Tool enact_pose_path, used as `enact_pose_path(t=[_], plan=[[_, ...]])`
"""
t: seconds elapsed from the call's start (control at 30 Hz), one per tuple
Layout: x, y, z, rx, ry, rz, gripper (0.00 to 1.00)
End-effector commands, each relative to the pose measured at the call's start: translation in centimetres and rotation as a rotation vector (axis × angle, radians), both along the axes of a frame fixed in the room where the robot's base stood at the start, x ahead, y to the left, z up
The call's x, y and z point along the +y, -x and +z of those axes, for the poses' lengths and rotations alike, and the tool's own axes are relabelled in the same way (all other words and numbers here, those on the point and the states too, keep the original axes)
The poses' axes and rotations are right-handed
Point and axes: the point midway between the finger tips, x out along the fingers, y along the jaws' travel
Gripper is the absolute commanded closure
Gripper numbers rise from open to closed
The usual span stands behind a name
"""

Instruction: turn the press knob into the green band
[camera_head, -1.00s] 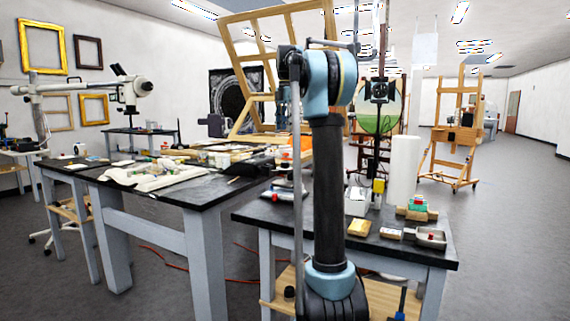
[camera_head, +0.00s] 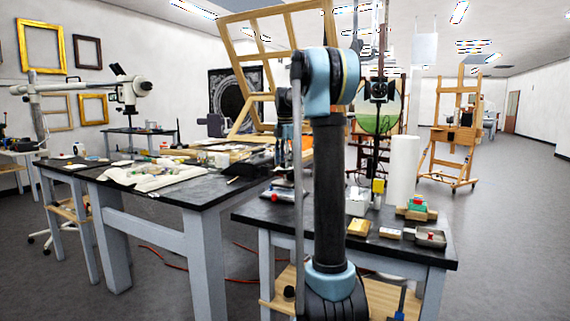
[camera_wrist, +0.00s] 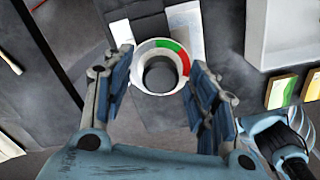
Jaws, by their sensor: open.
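The press knob (camera_wrist: 160,73) shows in the wrist view as a dark round cap inside a pale ring. The ring carries a green band (camera_wrist: 170,45) at its upper right and a red band (camera_wrist: 185,64) on its right side. My gripper (camera_wrist: 161,62) is open, with one blue-grey finger on each side of the ring. I see a gap between the fingers and the dark cap, and cannot tell the height between them. No pointer mark on the knob is clear. In the head view my own arm hides much of the gripper, and I cannot make out the knob.
In the wrist view a white tray-like box (camera_wrist: 284,35) stands at the upper right, with small colour cards (camera_wrist: 283,91) below it. Open floor (camera_head: 510,230) lies to the right.

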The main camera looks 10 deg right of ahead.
Motion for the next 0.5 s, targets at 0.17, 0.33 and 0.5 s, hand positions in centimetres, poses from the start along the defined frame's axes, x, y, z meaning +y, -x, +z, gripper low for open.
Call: enact_pose_path(t=[0.17,0.33,0.5], plan=[[-0.01,0.00,-0.43,0.000,0.000,0.000,0.47],[-0.02,0.00,-0.42,0.000,0.000,0.000,0.47],[-0.03,0.00,-0.40,0.000,0.000,0.000,0.83]])
